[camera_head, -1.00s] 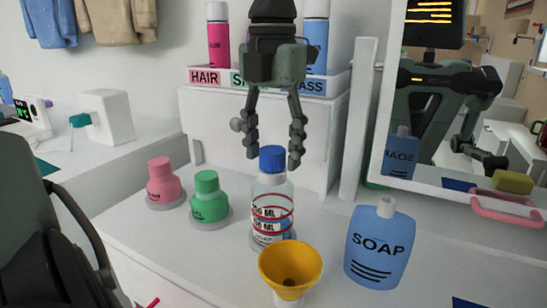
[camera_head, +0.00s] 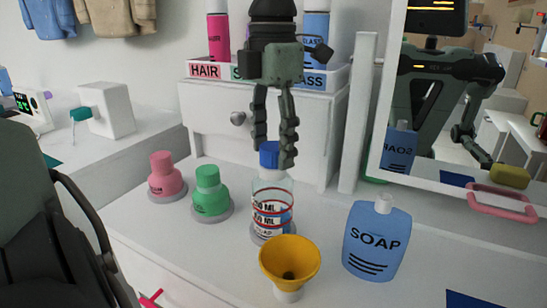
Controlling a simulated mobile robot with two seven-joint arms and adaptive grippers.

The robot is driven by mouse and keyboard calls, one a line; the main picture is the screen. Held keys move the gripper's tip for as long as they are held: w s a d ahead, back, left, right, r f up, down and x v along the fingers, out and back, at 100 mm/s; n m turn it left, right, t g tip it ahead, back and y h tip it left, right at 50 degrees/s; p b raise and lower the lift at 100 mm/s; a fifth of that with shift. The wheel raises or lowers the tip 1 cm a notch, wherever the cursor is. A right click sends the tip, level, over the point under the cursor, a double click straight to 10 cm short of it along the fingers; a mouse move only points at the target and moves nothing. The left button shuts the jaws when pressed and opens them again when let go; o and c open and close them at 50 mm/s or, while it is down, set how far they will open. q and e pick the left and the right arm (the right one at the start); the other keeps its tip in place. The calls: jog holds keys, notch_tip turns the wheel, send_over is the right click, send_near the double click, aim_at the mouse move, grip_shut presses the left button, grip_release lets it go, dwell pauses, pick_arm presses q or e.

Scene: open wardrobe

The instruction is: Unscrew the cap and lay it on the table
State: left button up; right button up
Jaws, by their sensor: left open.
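A clear bottle (camera_head: 272,203) with a blue cap (camera_head: 268,158) stands upright on the white table (camera_head: 190,250). It has red rings and "ML" markings, and the cap sits on its neck. My left gripper (camera_head: 274,150) points straight down from above with its fingertips at cap height. One finger overlaps the cap's right edge and the other ends at its upper left. The jaws are open, with a narrow gap; I cannot tell whether they touch the cap. My right gripper is not in view.
A yellow funnel (camera_head: 289,260) stands close in front of the bottle. Green (camera_head: 211,192) and pink (camera_head: 164,175) bottles stand to its left, a blue soap bottle (camera_head: 376,240) to its right. Behind are a drawer unit (camera_head: 205,115) and a mirror (camera_head: 400,175).

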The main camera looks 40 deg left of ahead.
pick_arm(q)
jog(key=c, duration=1.2)
